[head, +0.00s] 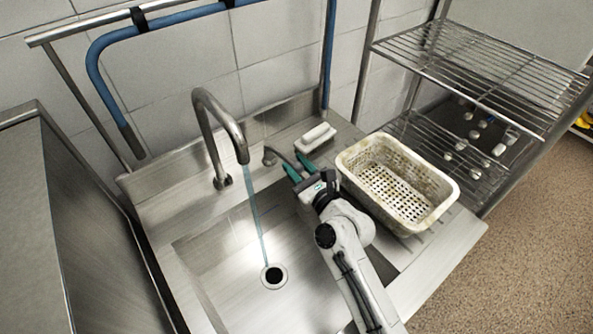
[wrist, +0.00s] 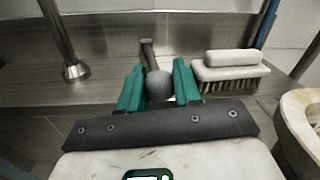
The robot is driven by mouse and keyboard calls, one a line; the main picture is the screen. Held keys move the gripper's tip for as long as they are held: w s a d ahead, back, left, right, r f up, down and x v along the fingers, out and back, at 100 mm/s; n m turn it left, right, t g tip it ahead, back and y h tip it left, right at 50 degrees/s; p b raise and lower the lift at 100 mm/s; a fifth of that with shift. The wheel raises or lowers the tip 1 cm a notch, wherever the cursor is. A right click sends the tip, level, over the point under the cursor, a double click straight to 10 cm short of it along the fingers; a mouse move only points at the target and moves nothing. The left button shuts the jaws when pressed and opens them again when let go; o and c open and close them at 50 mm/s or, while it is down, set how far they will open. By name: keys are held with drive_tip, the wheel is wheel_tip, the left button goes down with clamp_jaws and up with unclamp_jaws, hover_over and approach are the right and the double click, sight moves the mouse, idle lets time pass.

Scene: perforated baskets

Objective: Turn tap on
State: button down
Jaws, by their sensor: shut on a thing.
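The tap's curved metal spout (head: 207,108) rises at the back of the steel sink (head: 215,243). A thin bluish stream of water (head: 258,215) runs from its mouth down to the drain (head: 273,276). The tap handle (head: 271,153) stands to the right of the spout. My gripper (head: 298,167) reaches in from the lower right, its green fingers at the handle. In the wrist view, the handle's round grey knob (wrist: 158,86) sits between the two green fingers, which are shut on it. The spout's base (wrist: 74,70) shows at the left.
A white brush (head: 316,137) lies behind my gripper on the counter. A dirty white perforated basket (head: 352,158) stands close to the right of my arm. A wire rack (head: 485,72) is further right, and a blue hose (head: 92,68) hangs at the back wall.

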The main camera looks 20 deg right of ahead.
drive_tip(key=c, duration=0.8)
unclamp_jaws()
drive_tip(key=s+d, duration=0.2)
drive_tip(key=s, duration=0.8)
drive_tip(key=shift+s+b, duration=0.35)
drive_tip(key=shift+b, duration=0.1)
drive_tip(key=shift+c, duration=0.5)
